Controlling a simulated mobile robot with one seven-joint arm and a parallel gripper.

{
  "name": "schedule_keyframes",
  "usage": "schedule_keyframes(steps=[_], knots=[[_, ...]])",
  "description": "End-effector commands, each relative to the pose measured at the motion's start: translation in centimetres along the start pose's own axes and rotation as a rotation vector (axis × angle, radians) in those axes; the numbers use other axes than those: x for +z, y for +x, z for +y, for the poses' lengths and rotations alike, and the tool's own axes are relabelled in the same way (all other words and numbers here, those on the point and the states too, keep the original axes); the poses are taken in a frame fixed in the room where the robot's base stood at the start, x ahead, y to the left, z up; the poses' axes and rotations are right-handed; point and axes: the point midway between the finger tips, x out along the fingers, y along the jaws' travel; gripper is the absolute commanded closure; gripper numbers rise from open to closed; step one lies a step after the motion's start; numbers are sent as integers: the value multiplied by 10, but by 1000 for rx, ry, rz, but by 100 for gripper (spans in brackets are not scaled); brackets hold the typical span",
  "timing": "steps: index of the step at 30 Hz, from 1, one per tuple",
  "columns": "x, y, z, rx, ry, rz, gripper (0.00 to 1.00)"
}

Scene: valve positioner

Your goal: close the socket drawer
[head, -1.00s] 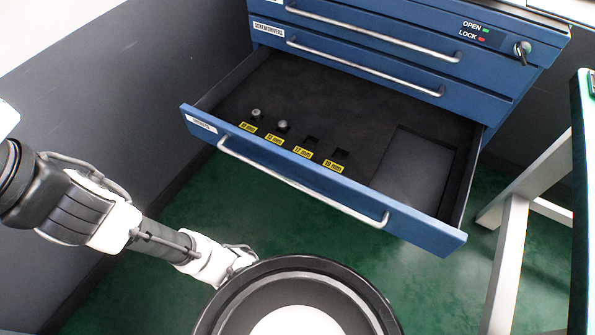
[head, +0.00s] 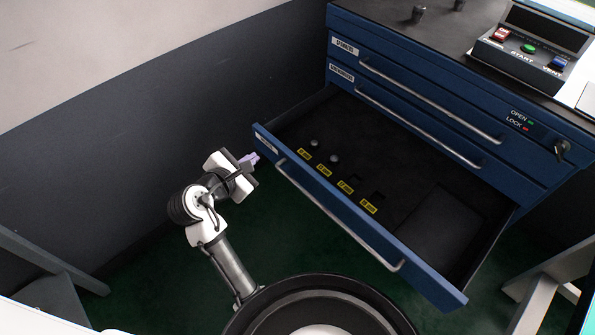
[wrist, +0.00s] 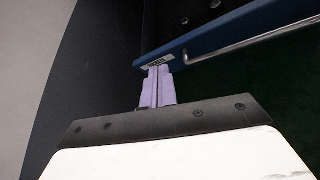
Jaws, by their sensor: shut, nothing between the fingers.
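The socket drawer (head: 340,215) is pulled out of the blue cabinet, below two shut drawers. Its dark insert holds two sockets (head: 334,158) at the left, beside empty square holes with yellow size labels. A long silver handle (head: 335,216) runs along its front. My gripper (head: 254,159) is shut and empty, close to the left end of the drawer front. In the wrist view its lilac fingers (wrist: 159,72) point at the label near that end, left of the handle (wrist: 250,45). I cannot tell whether they touch the front.
The cabinet top (head: 400,30) carries a control box (head: 530,50) with buttons. A key lock (head: 562,148) is at the cabinet's upper right. A dark wall (head: 120,120) stands to the left. A pale table leg (head: 550,285) is at lower right. Green floor lies below the drawer.

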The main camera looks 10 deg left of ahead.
Motion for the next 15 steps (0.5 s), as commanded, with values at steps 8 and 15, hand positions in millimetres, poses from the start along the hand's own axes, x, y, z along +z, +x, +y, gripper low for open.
schedule_keyframes(steps=[8, 15], knots=[[2, 0, -82, -349, -330, -1, 100], [3, 27, -96, -363, -340, 1, 100]])
